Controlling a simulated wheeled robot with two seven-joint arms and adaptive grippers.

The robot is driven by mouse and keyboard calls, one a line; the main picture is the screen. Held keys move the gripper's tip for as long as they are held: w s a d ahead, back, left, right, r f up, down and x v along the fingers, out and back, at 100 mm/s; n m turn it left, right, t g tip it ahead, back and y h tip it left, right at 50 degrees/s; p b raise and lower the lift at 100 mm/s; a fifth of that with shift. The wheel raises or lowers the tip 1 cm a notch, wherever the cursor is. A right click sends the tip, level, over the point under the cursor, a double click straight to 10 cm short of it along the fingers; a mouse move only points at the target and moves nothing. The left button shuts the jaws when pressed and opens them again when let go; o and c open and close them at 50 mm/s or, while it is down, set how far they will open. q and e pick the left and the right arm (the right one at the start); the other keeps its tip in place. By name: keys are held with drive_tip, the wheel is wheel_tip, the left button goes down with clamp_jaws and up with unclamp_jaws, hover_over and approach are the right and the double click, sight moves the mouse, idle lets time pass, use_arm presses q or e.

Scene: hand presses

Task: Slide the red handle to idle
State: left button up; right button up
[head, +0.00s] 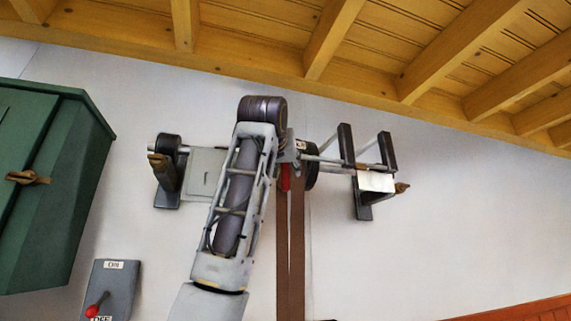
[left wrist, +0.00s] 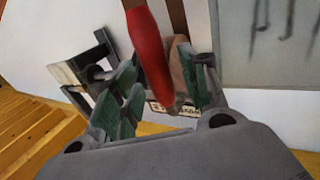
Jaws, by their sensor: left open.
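The red handle (head: 285,178) hangs below the overhead shaft in the head view, just right of my left forearm. In the left wrist view the red handle (left wrist: 148,50) runs down between the two green-padded fingers of my left gripper (left wrist: 165,80). The fingers are open, with the handle between them and a gap visible on the right side. I cannot tell whether either finger touches it. A small white label (left wrist: 160,107) shows behind the handle; its words are too blurred to read. In the head view my arm hides the gripper fingers.
A shaft with brackets and pulleys (head: 168,146) runs along the white wall. Brown belts (head: 290,240) hang down from it. A green cabinet (head: 70,190) is at left. Below it a grey switch box (head: 118,285) has a red lever. Wooden beams (head: 335,38) are overhead.

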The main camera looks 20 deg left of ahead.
use_arm(q)
drive_tip(key=shift+w, duration=0.55)
clamp_jaws()
